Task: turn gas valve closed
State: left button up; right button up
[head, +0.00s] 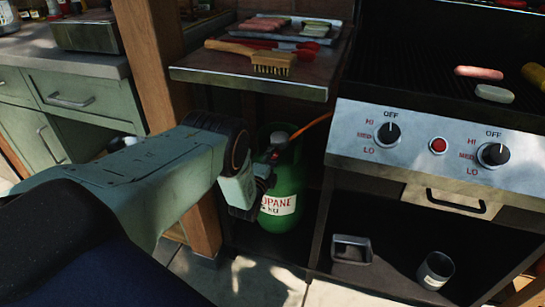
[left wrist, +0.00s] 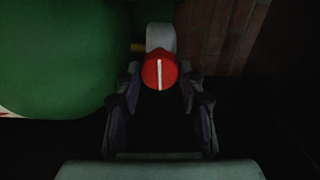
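The green propane tank (head: 287,193) stands on the floor under the side shelf, an orange hose (head: 312,127) running from its top toward the grill. The gas valve is a round red knob with a white line (left wrist: 160,72); the line stands upright in the left wrist view. In the head view the valve is mostly hidden behind my left gripper (head: 262,184). In the left wrist view my left gripper (left wrist: 160,84) is open, its fingertips on either side of the red knob. A narrow gap seems to show on each side. My right gripper is in neither view.
The side shelf (head: 245,77) with a brush (head: 270,62) and a food tray hangs above the tank. A wooden post (head: 152,62) is left of it. The grill's control panel (head: 350,115) is to the right. The tank's green wall (left wrist: 50,60) is close at the wrist's left.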

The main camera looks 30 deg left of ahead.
pick_arm(q)
jog(key=o, duration=0.5)
jog(key=shift+c, duration=0.2)
jog(key=shift+s, duration=0.1)
jog(key=v, duration=1.2)
